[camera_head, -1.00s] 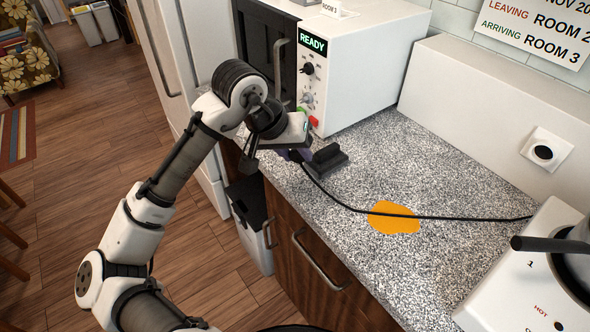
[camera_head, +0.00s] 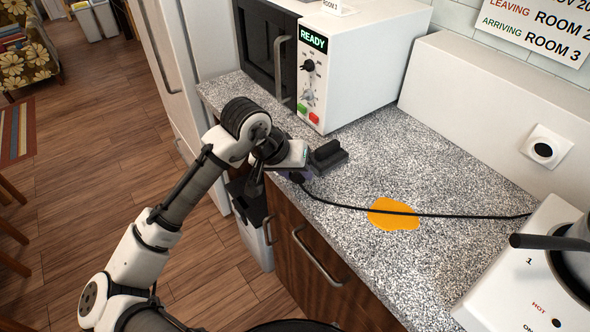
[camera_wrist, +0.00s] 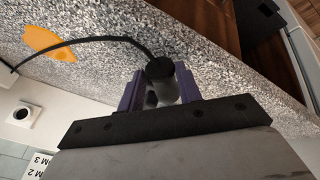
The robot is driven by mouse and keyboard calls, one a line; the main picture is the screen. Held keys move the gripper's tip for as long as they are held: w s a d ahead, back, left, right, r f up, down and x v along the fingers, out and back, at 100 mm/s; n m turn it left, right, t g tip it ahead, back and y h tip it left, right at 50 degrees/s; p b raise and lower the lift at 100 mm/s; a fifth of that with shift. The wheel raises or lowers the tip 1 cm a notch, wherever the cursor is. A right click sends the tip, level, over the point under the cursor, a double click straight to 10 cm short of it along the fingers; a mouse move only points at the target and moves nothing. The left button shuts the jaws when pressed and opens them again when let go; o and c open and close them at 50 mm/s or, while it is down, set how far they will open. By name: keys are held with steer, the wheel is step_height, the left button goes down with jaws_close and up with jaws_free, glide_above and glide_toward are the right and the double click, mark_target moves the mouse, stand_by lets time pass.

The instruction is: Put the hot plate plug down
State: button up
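The hot plate plug (camera_wrist: 160,68) shows in the wrist view as a dark round end with a grey body between my purple fingertips. My gripper (camera_wrist: 162,88) is shut on it. In the head view my gripper (camera_head: 297,174) is low at the counter's front edge, and the plug is mostly hidden there. I cannot tell whether the plug touches the counter. The black cord (camera_head: 345,207) runs from it across the counter toward the white hot plate (camera_head: 502,285) at the right.
An orange spill (camera_head: 391,222) lies under the cord on the speckled counter (camera_head: 385,160). A white appliance (camera_head: 358,60) reading READY stands behind. A wall socket (camera_head: 545,149) is at the right.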

steer(key=o, duration=0.3)
steer(key=shift+r, duration=0.1)
steer(key=shift+r, duration=0.25)
steer(key=b+v, duration=0.2)
steer(key=v, duration=1)
